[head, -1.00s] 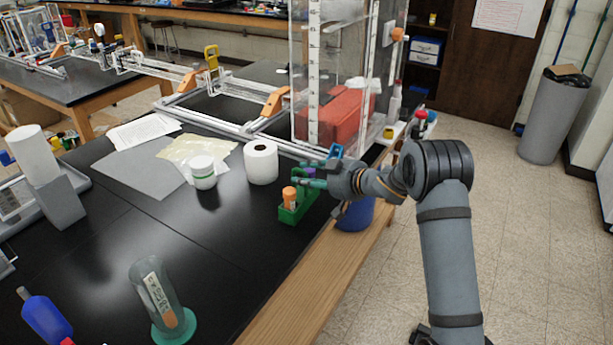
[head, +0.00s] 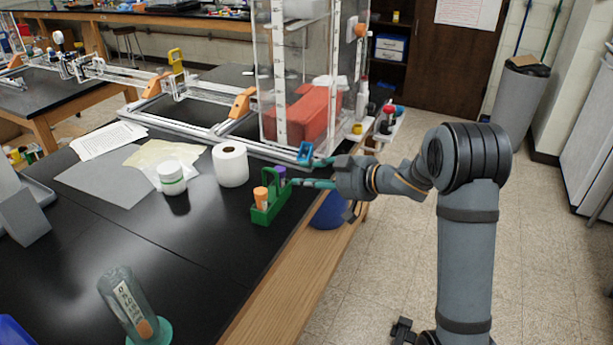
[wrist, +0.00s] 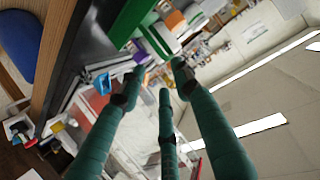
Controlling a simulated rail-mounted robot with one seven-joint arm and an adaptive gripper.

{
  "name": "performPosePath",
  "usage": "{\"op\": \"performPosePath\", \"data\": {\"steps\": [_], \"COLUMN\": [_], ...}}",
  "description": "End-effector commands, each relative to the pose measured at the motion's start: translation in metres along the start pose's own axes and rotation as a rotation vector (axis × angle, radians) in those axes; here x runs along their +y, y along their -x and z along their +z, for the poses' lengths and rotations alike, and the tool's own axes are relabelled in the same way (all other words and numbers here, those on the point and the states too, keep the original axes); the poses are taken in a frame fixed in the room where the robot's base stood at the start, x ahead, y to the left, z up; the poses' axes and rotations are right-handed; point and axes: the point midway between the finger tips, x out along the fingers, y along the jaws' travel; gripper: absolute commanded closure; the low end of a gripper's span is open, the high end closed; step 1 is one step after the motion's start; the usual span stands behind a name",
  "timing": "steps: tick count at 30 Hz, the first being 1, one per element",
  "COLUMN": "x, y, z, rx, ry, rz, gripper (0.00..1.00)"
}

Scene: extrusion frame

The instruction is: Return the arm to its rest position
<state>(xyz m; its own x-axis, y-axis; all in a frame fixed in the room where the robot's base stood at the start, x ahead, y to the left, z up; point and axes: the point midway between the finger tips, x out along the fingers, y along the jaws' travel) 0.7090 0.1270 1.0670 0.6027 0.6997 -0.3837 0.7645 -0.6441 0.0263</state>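My gripper (head: 304,173) has teal fingers spread apart with nothing between them. It is just right of the green tube rack (head: 268,205), at the bench's right edge, and my arm reaches in from the right. In the wrist view the gripper (wrist: 158,72) has its fingers apart, pointing toward the green rack (wrist: 128,22). The rack holds an orange-capped tube (head: 260,195) and a purple-capped tube (head: 279,172). One fingertip appears close to the purple cap; I cannot tell if it touches.
A paper roll (head: 230,165) and a white jar (head: 172,178) stand left of the rack. A clear tank (head: 305,85) with a red item (head: 305,112) stands behind. A blue bin (head: 329,210) is below the gripper. The floor (head: 385,270) at right is mostly open.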

Motion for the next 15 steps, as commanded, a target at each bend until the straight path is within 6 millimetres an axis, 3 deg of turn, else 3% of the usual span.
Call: {"op": "performPosePath", "data": {"steps": [8,15], "x": [-0.001,-0.001], "y": [-0.013,-0.058], "z": [0.000,0.000], "rx": [-0.001,-0.001], "ry": [-0.001,-0.001], "rz": [-0.002,-0.002], "gripper": [0.67,0.67]}}
